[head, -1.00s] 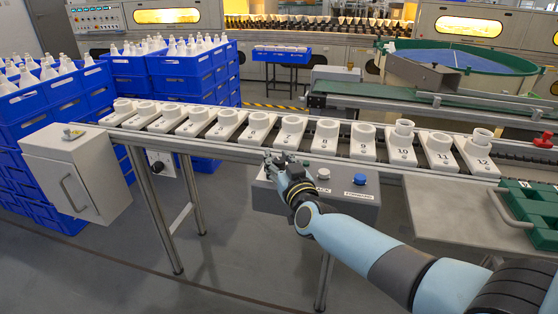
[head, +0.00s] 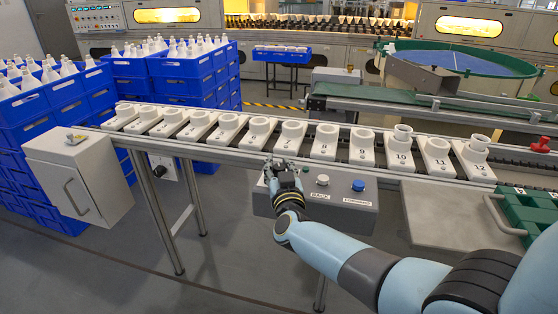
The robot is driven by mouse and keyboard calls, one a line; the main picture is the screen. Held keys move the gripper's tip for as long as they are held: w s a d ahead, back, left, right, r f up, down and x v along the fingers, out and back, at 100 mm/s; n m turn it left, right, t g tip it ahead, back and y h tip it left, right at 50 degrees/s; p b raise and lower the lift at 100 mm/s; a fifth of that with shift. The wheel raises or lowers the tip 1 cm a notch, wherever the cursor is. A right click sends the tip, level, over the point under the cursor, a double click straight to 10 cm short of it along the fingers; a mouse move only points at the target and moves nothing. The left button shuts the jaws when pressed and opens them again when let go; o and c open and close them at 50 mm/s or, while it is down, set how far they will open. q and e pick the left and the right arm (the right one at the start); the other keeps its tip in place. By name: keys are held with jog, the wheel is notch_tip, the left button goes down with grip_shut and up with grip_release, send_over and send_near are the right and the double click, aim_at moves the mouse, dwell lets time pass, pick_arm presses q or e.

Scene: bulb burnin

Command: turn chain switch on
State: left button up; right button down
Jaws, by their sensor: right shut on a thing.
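The grey control panel (head: 343,214) hangs at the front of the conveyor. It carries a white button (head: 322,180) and a blue button (head: 358,185) with labels below them. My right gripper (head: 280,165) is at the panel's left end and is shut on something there. The chain switch sits under the fingers; they hide it, so I cannot tell which way it points. My left gripper is not in view.
A conveyor with numbered white holders (head: 325,143) runs just behind the gripper. A grey cabinet (head: 75,180) stands left, with blue crates (head: 185,90) of bulbs behind. A grey shelf (head: 445,217) and green tray (head: 530,215) lie right.

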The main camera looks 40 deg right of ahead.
jog(key=shift+a+f+m+g+h, duration=0.1)
jog(key=shift+m+g+h, duration=0.65)
jog(key=shift+h, duration=0.45)
jog(key=shift+f+m+g+h, duration=0.15)
jog(key=shift+m+g+h, duration=0.7)
jog(key=shift+m+h, duration=0.25)
jog(key=m+g+h+b, duration=0.1)
jog(key=m+g+b, duration=0.1)
jog(key=g+b, duration=0.1)
jog(key=m+g+h+b, duration=0.2)
jog(key=g+b, duration=0.1)
jog(key=b, duration=0.1)
jog(key=m+g+h+b, duration=0.2)
jog(key=m+g+b, duration=0.1)
jog(key=shift+s+f+g+b, duration=0.15)
jog(key=shift+f+g+b, duration=0.15)
jog(key=shift+b, duration=0.1)
jog(key=shift+r+m+g+b, duration=0.3)
jog(key=shift+m+g+b, duration=0.25)
jog(key=shift+g+b, duration=0.45)
jog(key=c, duration=1)
grip_release()
jog(key=shift+r, duration=0.15)
jog(key=shift+o, duration=0.3)
